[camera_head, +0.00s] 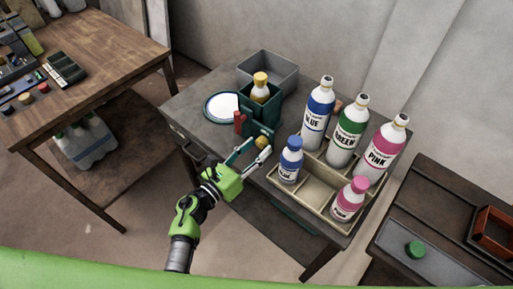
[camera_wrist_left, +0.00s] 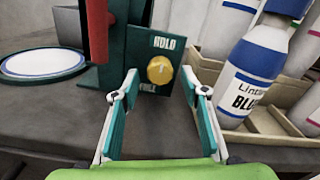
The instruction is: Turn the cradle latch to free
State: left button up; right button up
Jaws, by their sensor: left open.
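The cradle (camera_head: 262,112) is a dark green holder on the grey table, with a yellow-capped bottle (camera_head: 260,88) standing in it. Its latch is a round yellow knob (camera_wrist_left: 160,69) on the front plate (camera_wrist_left: 140,42), between the word HOLD above and a partly hidden FREE below. A faint pale mark on the knob seems to point up towards HOLD. In the head view the knob (camera_head: 262,142) shows just beyond my left gripper (camera_head: 256,149). In the left wrist view my left gripper (camera_wrist_left: 159,78) is open and empty, its fingers either side of the knob; I cannot tell whether they touch it.
A red handle (camera_wrist_left: 97,28) stands left of the plate, near a white round dish (camera_wrist_left: 45,63). A compartment tray (camera_head: 318,205) of labelled bottles is close on the right, with a small blue bottle (camera_head: 290,160) nearest. A grey bin (camera_head: 268,72) stands behind.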

pick_arm(q)
jog(key=shift+w+d, duration=0.2)
jog(key=shift+w, duration=0.05)
jog(key=c, duration=1.1)
pick_arm(e)
jog(key=shift+s+a, duration=0.1)
jog(key=shift+a, duration=0.35)
